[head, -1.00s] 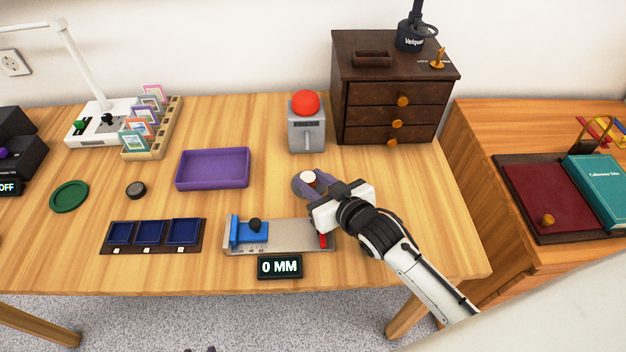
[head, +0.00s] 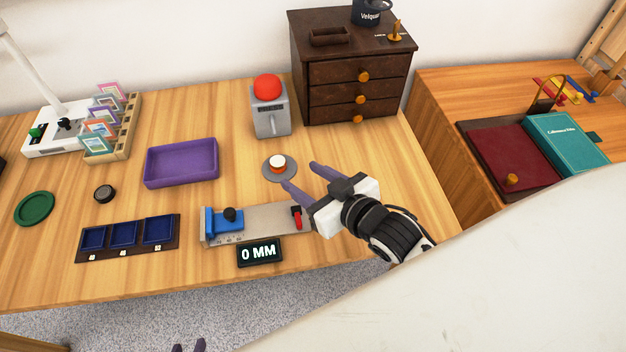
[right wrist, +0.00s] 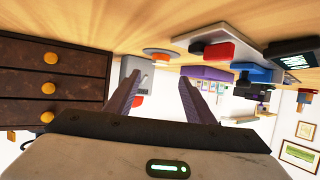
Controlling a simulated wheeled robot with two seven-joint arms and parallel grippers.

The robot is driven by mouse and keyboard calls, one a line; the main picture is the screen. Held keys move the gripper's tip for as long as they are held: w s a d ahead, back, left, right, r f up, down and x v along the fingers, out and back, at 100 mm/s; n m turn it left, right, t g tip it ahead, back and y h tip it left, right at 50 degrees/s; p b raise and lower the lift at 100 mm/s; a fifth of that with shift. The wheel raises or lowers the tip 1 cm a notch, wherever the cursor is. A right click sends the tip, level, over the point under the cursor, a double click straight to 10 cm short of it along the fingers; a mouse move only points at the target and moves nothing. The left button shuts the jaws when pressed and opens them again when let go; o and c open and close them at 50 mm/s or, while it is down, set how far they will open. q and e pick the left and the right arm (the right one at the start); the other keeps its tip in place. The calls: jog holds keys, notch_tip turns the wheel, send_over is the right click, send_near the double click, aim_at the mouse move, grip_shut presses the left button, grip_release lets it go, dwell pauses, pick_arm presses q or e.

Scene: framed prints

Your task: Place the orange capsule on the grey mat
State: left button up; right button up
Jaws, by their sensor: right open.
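The orange capsule (head: 277,162), white on top with an orange band, stands upright on the round grey mat (head: 267,173). In the right wrist view the capsule (right wrist: 157,52) also shows as an orange ring between the finger directions. My right gripper (head: 299,176) is open and empty, to the right of the mat and apart from the capsule. Its two purple fingers (right wrist: 164,86) are spread in the right wrist view.
A slide gauge (head: 262,221) with a 0 MM display (head: 259,252) lies in front of the mat. A grey box with a red dome (head: 268,87) stands behind it. A purple tray (head: 181,162) is to the left, a dark drawer cabinet (head: 350,75) behind right.

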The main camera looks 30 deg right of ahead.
jog(key=shift+v, duration=1.4)
